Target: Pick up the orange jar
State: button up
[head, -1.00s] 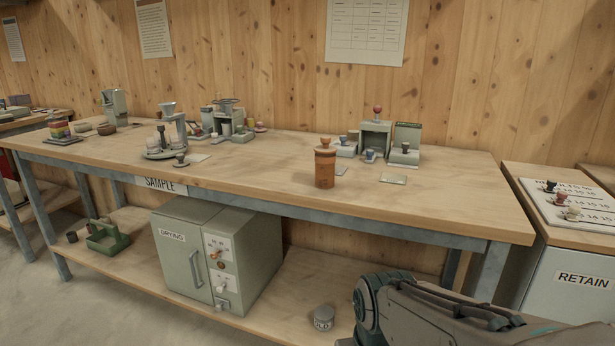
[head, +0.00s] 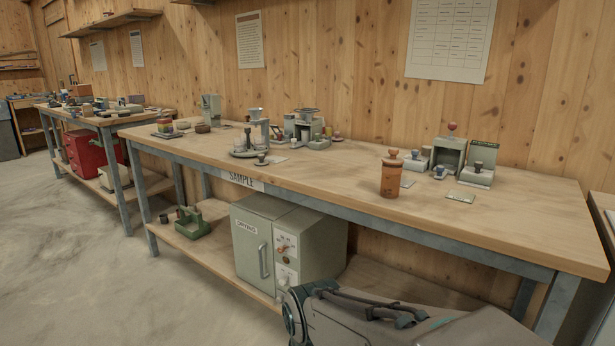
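The orange jar (head: 391,178) stands upright on the wooden bench top (head: 330,183), right of the bench's middle and near its front edge. It has a brownish-orange knobbed lid. Part of my own arm shows low at the right of the head view, in front of the bench and below its top. My gripper is outside the picture, so its state does not show. Nothing touches the jar.
Right behind the jar stand small grey-green devices (head: 448,155) with knobs. A flat card (head: 461,197) lies to its right. A scale-like device (head: 258,135) stands further left. A drying oven (head: 285,240) sits on the lower shelf.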

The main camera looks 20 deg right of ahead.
aim_at(391, 174)
jog(key=i, duration=1.35)
jog(key=z, duration=2.95)
